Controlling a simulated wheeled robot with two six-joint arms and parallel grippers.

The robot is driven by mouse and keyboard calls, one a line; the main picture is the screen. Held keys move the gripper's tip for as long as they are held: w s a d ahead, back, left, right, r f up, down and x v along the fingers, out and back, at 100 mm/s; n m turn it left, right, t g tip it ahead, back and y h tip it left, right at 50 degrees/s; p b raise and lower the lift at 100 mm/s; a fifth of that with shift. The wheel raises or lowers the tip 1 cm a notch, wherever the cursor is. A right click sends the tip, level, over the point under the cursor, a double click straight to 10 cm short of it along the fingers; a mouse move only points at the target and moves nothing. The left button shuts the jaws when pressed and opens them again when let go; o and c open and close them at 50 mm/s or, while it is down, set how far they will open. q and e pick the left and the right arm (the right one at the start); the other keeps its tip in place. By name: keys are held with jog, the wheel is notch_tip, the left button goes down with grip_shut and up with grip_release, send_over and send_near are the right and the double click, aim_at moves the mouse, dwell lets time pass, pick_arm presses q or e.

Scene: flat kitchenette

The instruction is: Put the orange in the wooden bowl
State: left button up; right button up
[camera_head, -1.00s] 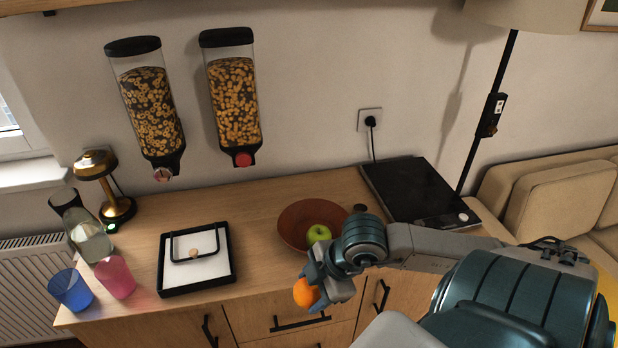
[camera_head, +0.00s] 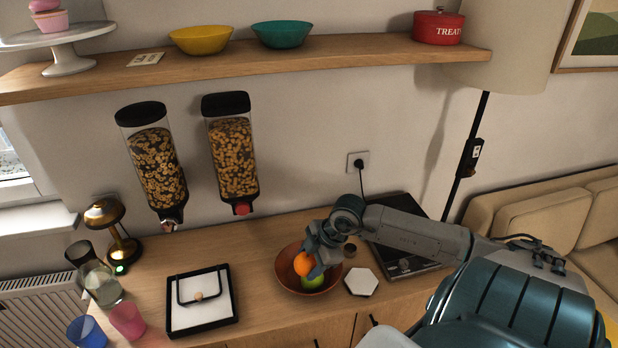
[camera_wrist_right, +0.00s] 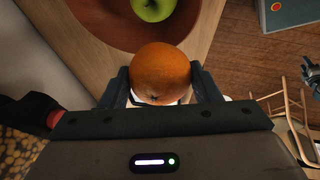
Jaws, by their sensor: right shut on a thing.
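My right gripper (camera_head: 318,256) is shut on the orange (camera_head: 304,264), which in the head view appears over the wooden bowl (camera_head: 285,281). In the right wrist view the orange (camera_wrist_right: 160,73) sits between the two fingers, with the brown bowl (camera_wrist_right: 105,35) beyond it. A green apple (camera_head: 314,279) lies in the bowl, partly hidden by the gripper; it also shows in the right wrist view (camera_wrist_right: 153,8). Whether the orange touches the apple or bowl I cannot tell. My left gripper is not in view.
A white hexagonal coaster (camera_head: 361,282) lies right of the bowl, by the black hob (camera_head: 399,262). A black-framed tray (camera_head: 201,318) lies to the left. Blue (camera_head: 86,333) and pink (camera_head: 128,321) cups stand at far left. Two cereal dispensers (camera_head: 153,165) hang above the counter.

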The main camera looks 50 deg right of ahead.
jog(key=w+d+f+b, duration=0.1)
jog(key=w+d+b, duration=0.3)
jog(key=w+d, duration=0.3)
jog(key=shift+d+f, duration=0.3)
jog(key=shift+f, duration=0.05)
jog(key=shift+a, duration=0.1)
jog(key=shift+w+a+b, duration=0.15)
jog(key=shift+w+b, duration=0.15)
jog(key=shift+b, duration=0.1)
jog(key=shift+f+b, duration=1.45)
jog(key=shift+f, duration=0.85)
jog(key=shift+f+b, duration=0.85)
jog(key=shift+f, duration=0.55)
jog(key=o, duration=1.1)
jog(key=shift+s, duration=0.1)
